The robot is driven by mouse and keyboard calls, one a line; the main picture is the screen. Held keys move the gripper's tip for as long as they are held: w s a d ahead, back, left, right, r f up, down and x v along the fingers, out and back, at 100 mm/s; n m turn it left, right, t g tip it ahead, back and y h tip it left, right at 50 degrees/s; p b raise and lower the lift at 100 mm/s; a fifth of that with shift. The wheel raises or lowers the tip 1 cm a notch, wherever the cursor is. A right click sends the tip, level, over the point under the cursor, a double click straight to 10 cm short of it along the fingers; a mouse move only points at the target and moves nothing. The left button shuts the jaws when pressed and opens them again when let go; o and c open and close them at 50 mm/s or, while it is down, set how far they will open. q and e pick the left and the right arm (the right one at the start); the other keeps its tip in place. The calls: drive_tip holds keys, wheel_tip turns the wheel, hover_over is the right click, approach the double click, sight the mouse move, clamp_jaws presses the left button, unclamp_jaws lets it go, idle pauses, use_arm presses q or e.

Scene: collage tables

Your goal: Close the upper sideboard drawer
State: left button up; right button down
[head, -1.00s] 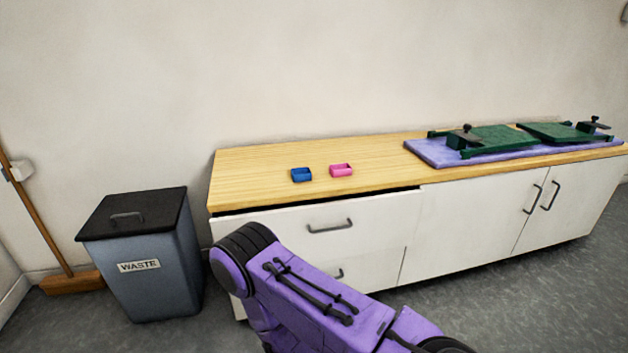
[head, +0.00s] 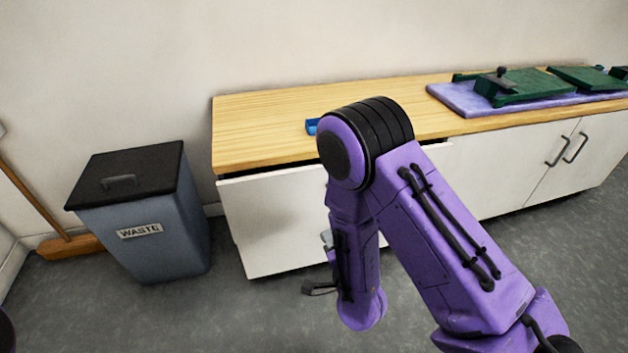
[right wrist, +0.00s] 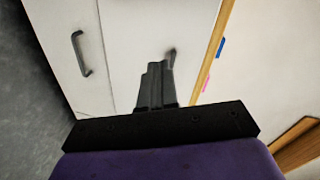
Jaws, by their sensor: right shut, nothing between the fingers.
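The upper sideboard drawer (head: 270,195) has a white front that stands a little forward, with a dark gap below the wooden top. Its handle is hidden behind my right arm in the head view. In the right wrist view the handle (right wrist: 172,54) shows just beyond the fingertips, partly covered. My right gripper (right wrist: 156,68) is shut and empty, its fingers pointing at the upper drawer front. I cannot tell whether they touch it. In the head view the arm hides the fingers. My left gripper is not in view.
The lower drawer's handle (right wrist: 82,54) shows in the right wrist view. A blue box (head: 312,126) and a pink box (right wrist: 206,61) are on the sideboard top (head: 260,125). A purple mat (head: 460,98) with green stands is at right. A waste bin (head: 140,215) stands left of the sideboard.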

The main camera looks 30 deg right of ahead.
sight(307, 173)
wheel_tip(307, 173, up, 6)
drive_tip(key=w+m+t, duration=0.2)
drive_tip(key=w+m, duration=0.1)
drive_tip(key=shift+h, duration=0.3)
drive_tip(key=b+x, duration=0.1)
drive_tip(key=x, duration=1.2)
drive_tip(key=shift+w, duration=0.2)
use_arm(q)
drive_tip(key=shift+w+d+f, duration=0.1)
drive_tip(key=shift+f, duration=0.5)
